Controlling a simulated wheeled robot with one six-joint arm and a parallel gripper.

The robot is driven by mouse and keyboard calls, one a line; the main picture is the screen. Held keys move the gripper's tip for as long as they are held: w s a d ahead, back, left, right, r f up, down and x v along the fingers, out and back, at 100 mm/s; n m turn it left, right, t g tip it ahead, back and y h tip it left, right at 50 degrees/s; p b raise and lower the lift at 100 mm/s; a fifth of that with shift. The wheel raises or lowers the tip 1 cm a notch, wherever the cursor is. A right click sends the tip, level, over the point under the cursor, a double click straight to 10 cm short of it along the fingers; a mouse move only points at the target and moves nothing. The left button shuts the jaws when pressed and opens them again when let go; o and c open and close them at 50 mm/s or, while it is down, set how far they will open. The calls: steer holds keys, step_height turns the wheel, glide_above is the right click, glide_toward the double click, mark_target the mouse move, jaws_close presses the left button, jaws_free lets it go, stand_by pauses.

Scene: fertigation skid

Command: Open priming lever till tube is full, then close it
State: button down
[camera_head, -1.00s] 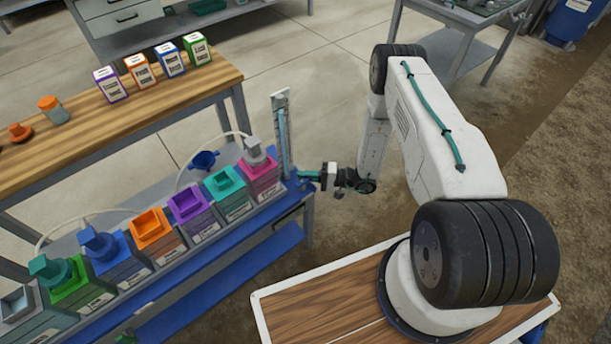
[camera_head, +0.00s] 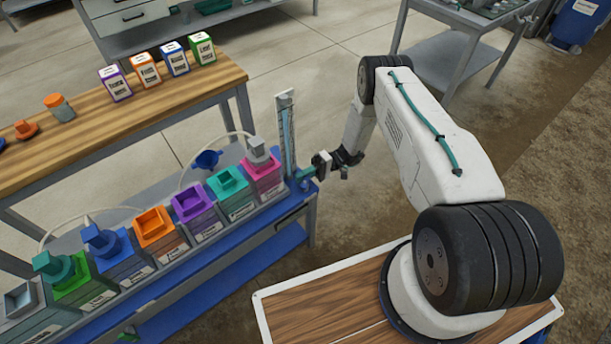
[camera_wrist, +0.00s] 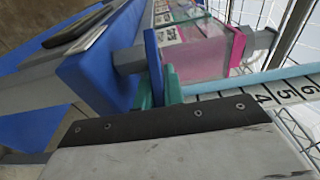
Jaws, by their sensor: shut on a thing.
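The clear upright tube with its white scale (camera_head: 287,130) stands at the right end of the blue skid bench. In the wrist view the numbered scale (camera_wrist: 280,93) lies at the right, beside a pale blue column (camera_wrist: 250,79). Its fill level is hard to read. The priming lever shows as a blue handle (camera_wrist: 154,60) on a grey stub. My gripper (camera_wrist: 158,90), with teal fingers, is shut on the lever. In the head view my gripper (camera_head: 305,174) is at the foot of the tube; the lever is too small to make out there.
Several coloured containers, including a pink-topped one (camera_head: 263,175), line the skid left of the tube. A blue funnel (camera_head: 208,160) sits behind them. A wooden table (camera_head: 120,110) with labelled boxes stands further back.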

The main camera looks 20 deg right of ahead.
steer(key=shift+a+n+g+h, duration=0.2)
steer(key=shift+n+g+h, duration=0.25)
steer(key=shift+n+g, duration=0.45)
steer(key=shift+a+n+g+h, duration=0.2)
steer(key=shift+n+g+h, duration=0.3)
steer(key=shift+g, duration=0.75)
steer(key=shift+a+n+g+h, duration=0.2)
steer(key=shift+n+g+h, duration=0.15)
steer(key=shift+n+g, duration=0.6)
steer(key=c, duration=1.5)
jaws_free()
steer(key=v, duration=0.7)
steer(key=shift+w+d, duration=0.25)
